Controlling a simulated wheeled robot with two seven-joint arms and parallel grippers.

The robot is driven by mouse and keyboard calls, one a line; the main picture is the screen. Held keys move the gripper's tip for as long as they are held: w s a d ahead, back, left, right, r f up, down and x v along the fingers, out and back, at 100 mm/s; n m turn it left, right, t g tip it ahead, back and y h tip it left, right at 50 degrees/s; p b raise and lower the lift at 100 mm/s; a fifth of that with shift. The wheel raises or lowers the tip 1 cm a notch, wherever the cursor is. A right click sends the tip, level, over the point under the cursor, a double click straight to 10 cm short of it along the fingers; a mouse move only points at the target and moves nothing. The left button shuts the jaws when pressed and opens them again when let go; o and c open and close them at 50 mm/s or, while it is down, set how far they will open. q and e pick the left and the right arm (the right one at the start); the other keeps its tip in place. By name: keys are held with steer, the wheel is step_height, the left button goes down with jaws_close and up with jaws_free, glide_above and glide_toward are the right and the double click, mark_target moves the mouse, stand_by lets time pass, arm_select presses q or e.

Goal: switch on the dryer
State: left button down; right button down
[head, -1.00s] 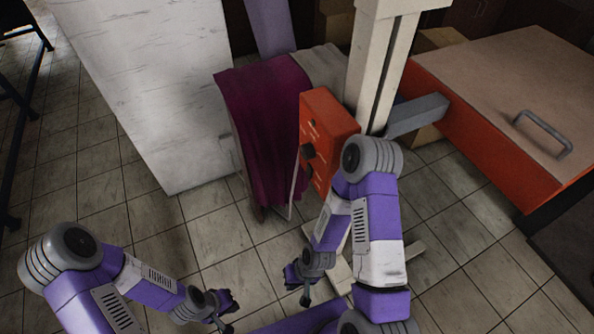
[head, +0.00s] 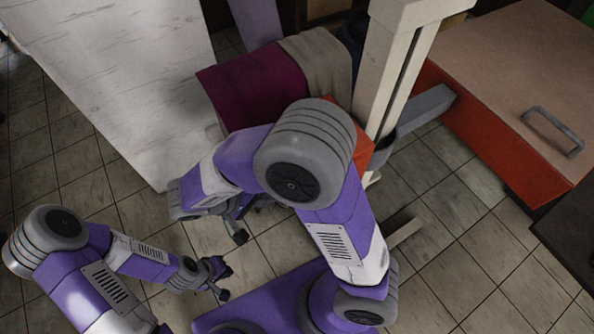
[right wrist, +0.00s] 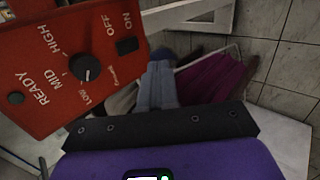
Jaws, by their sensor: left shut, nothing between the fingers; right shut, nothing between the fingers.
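The dryer's red-orange control box (head: 363,143) is mostly hidden behind my right arm in the head view. In the right wrist view its panel (right wrist: 40,62) fills the upper left, tilted. It carries a black rocker switch (right wrist: 126,46) beside the OFF and ON labels, a round black dial (right wrist: 87,68) with LOW, MID and HIGH marks, and a small dark READY light (right wrist: 15,98). I cannot tell the switch's position. My right gripper (head: 250,216) is shut and empty, left of the box in the head view. My left gripper (head: 219,281) is shut and empty, low at the left.
Purple cloth (head: 245,85) and grey cloth (head: 318,64) hang beside a cream post (head: 398,65). A white panel (head: 120,80) stands at the left. An orange machine with a tan top (head: 490,75) and a grey handle (head: 553,132) is at the right. Tiled floor lies open between.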

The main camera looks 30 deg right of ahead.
steer(key=shift+w+r+h, duration=0.2)
steer(key=shift+r+h, duration=0.1)
steer(key=shift+r, duration=0.6)
steer(key=d+r+b+x, duration=0.1)
steer(key=b+x, duration=0.1)
steer(key=x, duration=1.1)
steer(key=shift+w+d+r, duration=0.2)
steer(key=shift+d+r, duration=0.05)
steer(key=shift+d, duration=0.1)
